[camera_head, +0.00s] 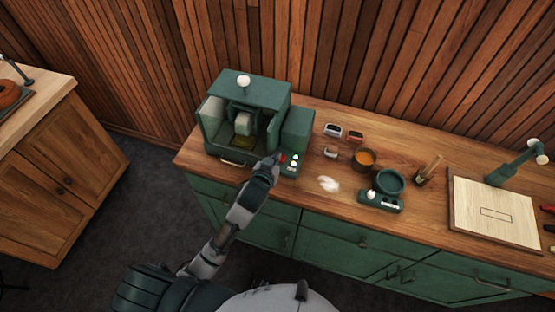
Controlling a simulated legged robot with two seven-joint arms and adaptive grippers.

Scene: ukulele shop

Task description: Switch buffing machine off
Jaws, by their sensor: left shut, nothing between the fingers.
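The green buffing machine (258,92) stands on the wooden counter at the left end, with its open-fronted housing and a pale buffing wheel (244,122) inside. A control box (297,125) is joined to its right side, with a panel of small buttons (293,163) low at the front. A red button shows at the panel's left edge, partly covered by my gripper. My left gripper (277,159) is shut and empty, its tips at the red button. I cannot tell whether they touch it. My right gripper is not in view.
Another wooden cabinet (60,180) stands left across a floor gap.

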